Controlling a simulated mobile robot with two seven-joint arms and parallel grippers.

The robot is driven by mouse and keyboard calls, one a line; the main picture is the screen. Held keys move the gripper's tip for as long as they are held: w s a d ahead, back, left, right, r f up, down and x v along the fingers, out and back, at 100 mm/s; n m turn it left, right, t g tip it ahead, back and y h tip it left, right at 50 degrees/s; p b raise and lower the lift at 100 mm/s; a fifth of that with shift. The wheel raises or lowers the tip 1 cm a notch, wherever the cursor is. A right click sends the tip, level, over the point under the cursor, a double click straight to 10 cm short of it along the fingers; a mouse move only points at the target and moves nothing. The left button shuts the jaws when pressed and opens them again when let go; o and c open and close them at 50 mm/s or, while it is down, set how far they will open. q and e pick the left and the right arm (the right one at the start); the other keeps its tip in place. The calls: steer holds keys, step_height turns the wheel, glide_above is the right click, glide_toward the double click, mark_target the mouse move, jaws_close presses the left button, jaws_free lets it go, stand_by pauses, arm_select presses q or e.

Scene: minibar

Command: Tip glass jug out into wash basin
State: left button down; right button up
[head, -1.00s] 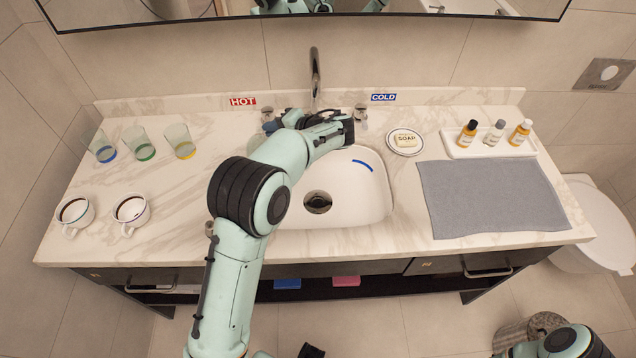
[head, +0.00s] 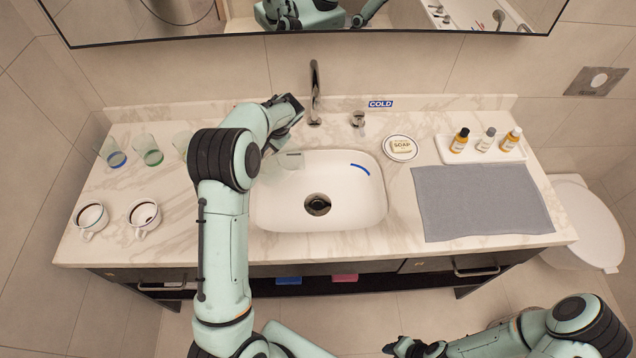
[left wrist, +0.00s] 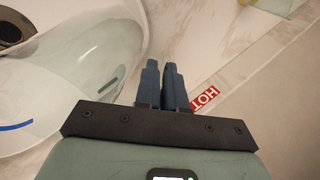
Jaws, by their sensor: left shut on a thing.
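My left gripper (head: 292,104) is at the back left of the wash basin (head: 340,219), beside the tap. In the left wrist view its dark fingers (left wrist: 162,84) are close together. A clear glass jug (head: 290,161) shows faintly below it at the basin's back left corner, and appears large and tilted in the left wrist view (left wrist: 95,90). The fingers' hold on the jug is hidden, and I cannot make out any contents. The basin has a dark drain and a blue mark on its right wall. My right gripper (head: 402,346) is low at the front, its fingers unclear.
The tap (head: 315,92) and cold knob (head: 358,120) stand behind the basin. Several glasses (head: 148,150) and two cups (head: 144,216) are left. A soap dish (head: 400,148), grey towel (head: 482,202) and bottle tray (head: 512,154) are right.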

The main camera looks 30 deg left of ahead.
arm_select(q)
steer(key=shift+w+a+r+h+p, duration=0.2)
steer(key=shift+a+r+h+p, duration=0.2)
steer(key=shift+a+r+p, duration=0.05)
steer(key=shift+a+f+h, duration=0.65)
steer(key=shift+a+h, duration=0.15)
steer(key=shift+a+f+h, duration=0.55)
steer(key=shift+f+h, duration=0.25)
steer(key=shift+h, duration=0.15)
steer(key=shift+a+f+h, duration=0.55)
steer(key=shift+f+h, duration=0.2)
steer(key=shift+h, duration=0.2)
arm_select(e)
steer(key=shift+w+r, duration=0.75)
steer(key=shift+w, duration=0.25)
